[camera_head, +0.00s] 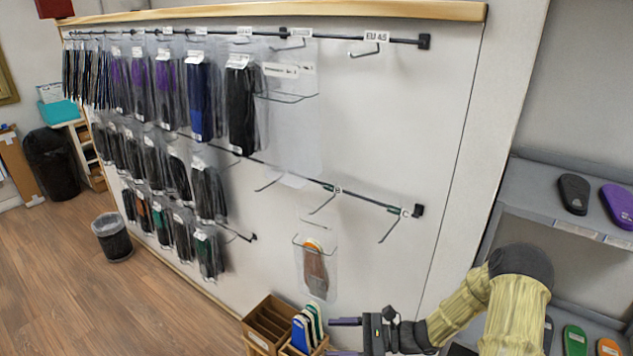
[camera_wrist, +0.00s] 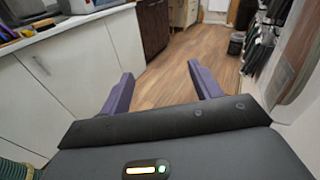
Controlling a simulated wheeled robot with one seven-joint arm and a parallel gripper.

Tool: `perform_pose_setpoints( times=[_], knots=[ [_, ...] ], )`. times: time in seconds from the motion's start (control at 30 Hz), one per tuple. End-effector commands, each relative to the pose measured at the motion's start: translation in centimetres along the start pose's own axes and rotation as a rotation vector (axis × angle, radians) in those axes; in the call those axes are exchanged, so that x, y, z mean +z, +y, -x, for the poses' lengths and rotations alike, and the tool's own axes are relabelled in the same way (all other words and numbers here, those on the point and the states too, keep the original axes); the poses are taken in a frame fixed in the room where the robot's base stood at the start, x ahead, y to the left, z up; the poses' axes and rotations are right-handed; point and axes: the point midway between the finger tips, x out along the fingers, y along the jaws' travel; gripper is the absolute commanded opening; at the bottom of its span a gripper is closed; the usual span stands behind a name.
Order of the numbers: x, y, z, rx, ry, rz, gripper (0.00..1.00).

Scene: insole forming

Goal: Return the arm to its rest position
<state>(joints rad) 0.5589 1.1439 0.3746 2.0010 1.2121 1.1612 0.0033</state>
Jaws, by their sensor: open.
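My gripper (camera_head: 345,337) is at the bottom middle of the head view, beside a wooden box and in front of the white wall panel. My arm, in a yellowish sleeve, reaches in from the lower right and is bent. In the wrist view the two purple fingers of my gripper (camera_wrist: 160,88) stand wide apart with nothing between them. The wooden floor shows beyond them.
A wooden box (camera_head: 262,325) with blue and green insoles stands left of my gripper. Packaged insoles hang on the wall panel (camera_head: 370,110). A grey shelf (camera_head: 540,190) with insoles is at right. White cabinets (camera_wrist: 60,90) flank the left; open floor (camera_wrist: 165,80) lies ahead.

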Motion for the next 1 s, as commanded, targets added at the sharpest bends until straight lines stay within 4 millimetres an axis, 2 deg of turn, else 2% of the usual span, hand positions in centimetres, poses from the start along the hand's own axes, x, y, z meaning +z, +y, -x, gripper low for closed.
perform_pose_setpoints(
  times=[0.27, 0.5, 0.73, 1.0],
  knots=[
    [2.1, 4.7, 0.5, 0.292, 0.254, 0.181, 0.63],
    [4.0, 8.6, 3.3, 0.580, 0.529, 0.423, 0.63],
    [6.7, 10.3, 6.6, 0.812, 0.768, 0.693, 0.63],
    [10.9, 10.6, 10.2, 1.014, 1.013, 1.055, 0.63]
  ],
)
